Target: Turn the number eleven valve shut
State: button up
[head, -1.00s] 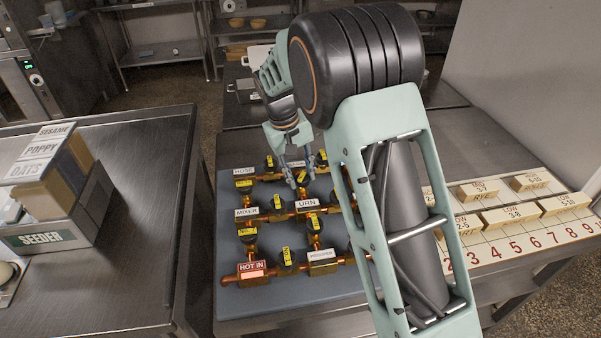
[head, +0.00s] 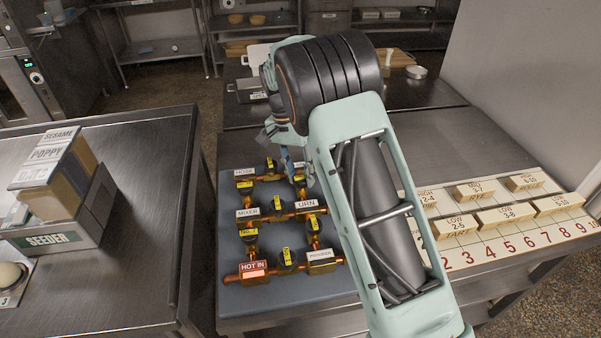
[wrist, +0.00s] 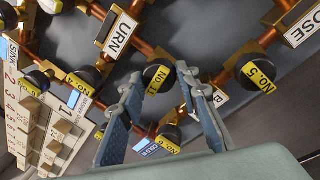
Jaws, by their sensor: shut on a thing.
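The number eleven valve (wrist: 157,80) is a round black knob with a yellow "No. 11" band, lying slanted in the wrist view. My gripper (wrist: 158,90) has its two grey-blue fingers on either side of this knob and is shut on it. The knob sits on the copper pipework near the URN plate (wrist: 120,35). In the head view my gripper (head: 292,165) reaches down to the back part of the pipe board (head: 230,287). My arm hides much of it and the pipes to its right.
Close by are the No. 5 valve (wrist: 257,77) and the No. 6 valve (wrist: 168,138), similar black knobs. The HOT IN plate (head: 253,268) is at the board's front left. Labelled wooden blocks (head: 505,214) stand on a numbered board at right. A seeder box (head: 55,238) stands on the left counter.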

jog(key=shift+m, duration=0.6)
jog(key=o, duration=1.1)
jog(key=shift+o, duration=0.2)
jog(key=shift+w+r, duration=0.1)
jog(key=shift+r, duration=0.05)
jog(key=v, duration=1.1)
jog(key=shift+r, duration=0.35)
jog(key=shift+w+r, duration=0.1)
